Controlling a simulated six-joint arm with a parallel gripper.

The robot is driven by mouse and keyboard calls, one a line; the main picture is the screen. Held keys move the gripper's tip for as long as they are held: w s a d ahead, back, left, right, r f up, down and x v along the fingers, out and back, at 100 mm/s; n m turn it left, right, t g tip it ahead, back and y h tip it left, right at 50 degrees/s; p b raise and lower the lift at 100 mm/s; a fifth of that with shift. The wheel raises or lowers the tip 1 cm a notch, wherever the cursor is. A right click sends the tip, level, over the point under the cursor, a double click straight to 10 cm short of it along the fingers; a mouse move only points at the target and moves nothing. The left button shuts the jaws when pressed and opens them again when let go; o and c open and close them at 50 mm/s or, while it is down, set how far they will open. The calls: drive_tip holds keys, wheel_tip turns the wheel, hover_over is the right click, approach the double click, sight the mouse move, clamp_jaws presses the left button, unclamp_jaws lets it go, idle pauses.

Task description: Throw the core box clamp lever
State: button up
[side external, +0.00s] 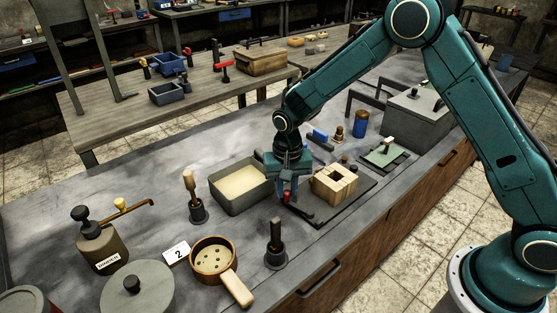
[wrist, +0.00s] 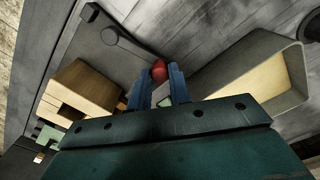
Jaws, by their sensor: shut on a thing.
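The core box (side external: 335,184) is a pale wooden block with a square opening, sitting on a dark base plate (side external: 318,218). It also shows at the left in the wrist view (wrist: 85,88). The clamp lever's red knob (side external: 286,197) is beside the core box, at my fingertips; the rest of the lever is hidden. In the wrist view the red knob (wrist: 159,71) shows between the tips of my blue fingers. My gripper (side external: 287,194) points down between the core box and the sand tray, shut on the lever's knob.
A grey tray of pale sand (side external: 240,184) stands close left of my gripper. A green plate (side external: 385,154) and a blue can (side external: 361,123) lie behind the core box.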

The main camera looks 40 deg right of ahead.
drive_tip(key=shift+w+d+r+m, duration=0.1)
drive_tip(key=shift+w+d+m, duration=0.25)
drive_tip(key=shift+m, duration=0.3)
drive_tip(key=shift+w+d+m, duration=0.1)
drive_tip(key=shift+d+m, duration=0.3)
drive_tip(key=shift+m, duration=0.25)
idle(0.6)
drive_tip(key=shift+d+m, duration=0.2)
drive_tip(key=shift+m, duration=0.1)
drive_tip(key=o, duration=0.8)
drive_tip(key=shift+o, duration=0.2)
drive_tip(key=shift+s, duration=0.1)
wheel_tip(320, 180, up, 6)
drive_tip(key=shift+s+f, duration=0.1)
idle(0.5)
